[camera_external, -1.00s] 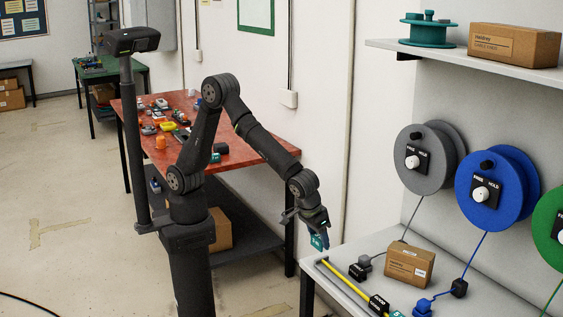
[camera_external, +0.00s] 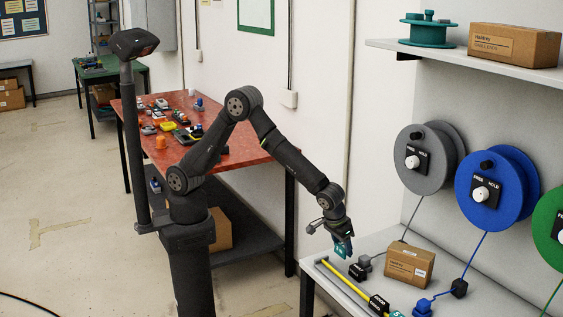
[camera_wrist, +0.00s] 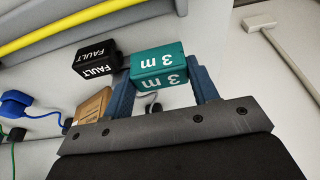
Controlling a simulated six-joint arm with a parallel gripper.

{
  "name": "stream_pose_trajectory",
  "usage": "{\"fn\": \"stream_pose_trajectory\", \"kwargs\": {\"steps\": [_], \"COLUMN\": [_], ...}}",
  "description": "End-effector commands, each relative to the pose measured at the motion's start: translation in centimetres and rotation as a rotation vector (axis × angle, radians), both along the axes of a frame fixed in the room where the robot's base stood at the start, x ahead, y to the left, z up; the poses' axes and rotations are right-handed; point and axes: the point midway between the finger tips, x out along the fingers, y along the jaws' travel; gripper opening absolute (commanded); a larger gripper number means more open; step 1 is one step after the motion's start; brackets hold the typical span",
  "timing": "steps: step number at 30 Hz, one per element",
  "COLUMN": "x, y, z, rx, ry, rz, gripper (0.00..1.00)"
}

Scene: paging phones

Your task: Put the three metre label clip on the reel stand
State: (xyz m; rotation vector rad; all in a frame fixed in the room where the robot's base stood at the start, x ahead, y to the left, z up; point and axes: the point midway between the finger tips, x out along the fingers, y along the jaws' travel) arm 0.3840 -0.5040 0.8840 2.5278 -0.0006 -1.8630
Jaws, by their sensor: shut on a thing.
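The three metre label clip is a teal block marked "3 m" (camera_wrist: 158,66). In the wrist view it sits between the two blue fingers of my gripper (camera_wrist: 165,92), which is shut on it. In the external view my gripper (camera_external: 342,246) holds the teal clip (camera_external: 344,250) in the air near the left end of the grey bench (camera_external: 340,285). Several reels hang on the panel at the right: a grey reel (camera_external: 425,160), a blue reel (camera_external: 490,190) and a green reel (camera_external: 550,225). I cannot tell which part is named the reel stand.
On the bench are a cardboard box (camera_external: 409,263), a black "FAULT" block (camera_wrist: 97,64), a yellow strip (camera_external: 345,280) and a blue plug (camera_external: 423,306). Cables run down from the reels. A shelf (camera_external: 480,58) overhangs with a teal spool (camera_external: 428,33).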

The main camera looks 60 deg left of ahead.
Motion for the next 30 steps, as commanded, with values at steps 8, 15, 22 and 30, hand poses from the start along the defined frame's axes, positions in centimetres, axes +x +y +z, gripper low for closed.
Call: {"fn": "stream_pose_trajectory", "kwargs": {"steps": [8, 15, 22, 30], "x": [-0.1, -0.1, -0.1, -0.1], "y": [0.1, 0.0, 0.0, 0.0], "z": [-3.7, -3.8, -4.1, -4.1], "rx": [0.003, 0.000, 0.000, 0.000], "ry": [0.002, 0.001, 0.000, 0.000], "rz": [0.000, 0.000, 0.000, 0.000], "gripper": [0.29, 0.29, 0.69, 0.76]}}
